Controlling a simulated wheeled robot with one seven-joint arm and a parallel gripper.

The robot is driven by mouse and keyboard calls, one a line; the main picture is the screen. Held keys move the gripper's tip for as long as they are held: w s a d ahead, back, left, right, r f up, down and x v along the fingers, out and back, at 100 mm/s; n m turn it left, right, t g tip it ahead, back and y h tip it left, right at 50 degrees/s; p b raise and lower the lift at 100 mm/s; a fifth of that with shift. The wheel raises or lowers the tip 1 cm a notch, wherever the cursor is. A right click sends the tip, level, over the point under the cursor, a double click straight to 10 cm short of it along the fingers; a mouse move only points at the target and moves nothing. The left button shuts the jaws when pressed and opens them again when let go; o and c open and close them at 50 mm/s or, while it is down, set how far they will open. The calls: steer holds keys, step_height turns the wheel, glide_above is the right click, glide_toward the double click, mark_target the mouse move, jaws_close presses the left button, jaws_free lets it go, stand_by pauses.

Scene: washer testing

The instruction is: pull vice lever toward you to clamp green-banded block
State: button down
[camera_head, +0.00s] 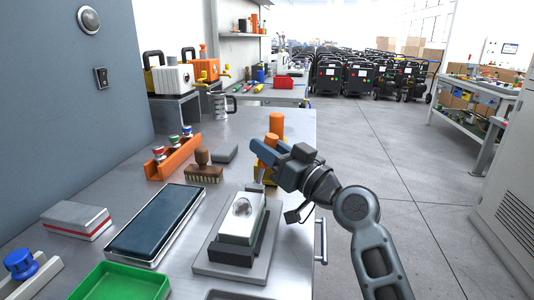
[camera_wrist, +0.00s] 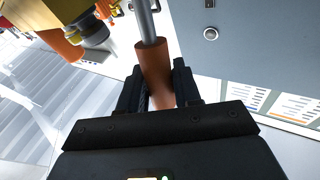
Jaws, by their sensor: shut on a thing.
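My gripper (camera_head: 268,158) reaches over the right edge of the steel bench. In the wrist view its two dark fingers (camera_wrist: 158,88) are shut on the orange-brown grip of a lever (camera_wrist: 152,65), whose grey metal rod runs up out of the picture. In the head view only part of an orange piece shows beside the gripper, which covers most of it. A yellow body (camera_wrist: 45,14), perhaps the vice, shows at the wrist view's top left.
An orange cylinder (camera_head: 277,124) stands behind my gripper. A brush (camera_head: 203,173), a black-topped tray (camera_head: 155,222) and a green bin (camera_head: 120,283) lie left.

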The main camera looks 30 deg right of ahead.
steer(key=c, duration=0.9)
jaws_free()
steer(key=shift+s+r+b+v, duration=0.1)
steer(key=shift+r+b+v, duration=0.3)
steer(key=shift+v, duration=1.75)
steer(key=shift+s+r+b+v, duration=0.15)
steer(key=shift+r+v, duration=0.3)
steer(key=shift+v, duration=1.75)
steer(key=shift+r+b+v, duration=0.35)
steer(key=shift+r+v, duration=0.1)
steer(key=shift+v, duration=1.7)
steer(key=shift+d, duration=0.1)
steer(key=shift+c, duration=0.4)
